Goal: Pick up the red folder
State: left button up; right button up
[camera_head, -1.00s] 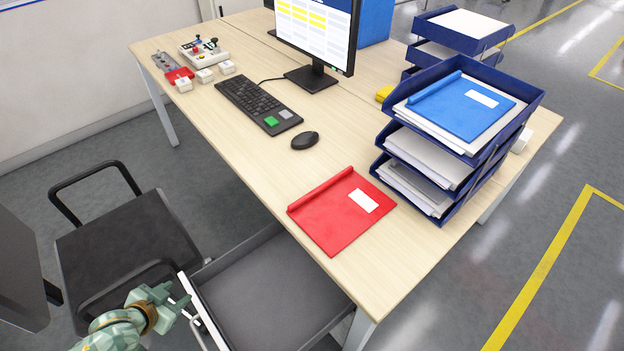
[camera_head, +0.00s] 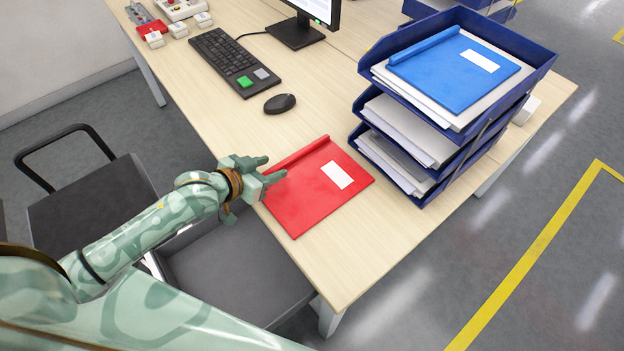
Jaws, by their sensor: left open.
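The red folder (camera_head: 312,200) lies flat on the desk near its front right corner, with a white label on it and a raised spine along its upper left edge. My left gripper (camera_head: 271,172) is open at the folder's left end, over or beside the spine. Its fingers point right, toward the folder, and hide the spine's left end. I cannot tell whether they touch the folder. My right gripper is not in view.
A blue stacked tray (camera_head: 455,120) with papers and a blue folder (camera_head: 455,72) stands right of the red folder. A mouse (camera_head: 280,103), keyboard (camera_head: 233,62) and monitor stand (camera_head: 296,32) are further back. An open drawer (camera_head: 235,265) juts out below the desk front, beside a chair (camera_head: 85,200).

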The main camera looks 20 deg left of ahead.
aim_at(285, 161)
pick_arm(q)
jog(key=b+x, duration=0.1)
jog(key=x, duration=0.1)
jog(key=b+x, duration=0.1)
jog(key=x, duration=0.1)
jog(key=b+x, duration=0.1)
jog(key=x, duration=0.1)
jog(key=shift+w+a+f, duration=0.1)
jog(key=shift+a+f, duration=0.1)
jog(key=shift+a, duration=0.05)
jog(key=shift+r, duration=0.15)
jog(key=shift+c, duration=0.4)
grip_shut()
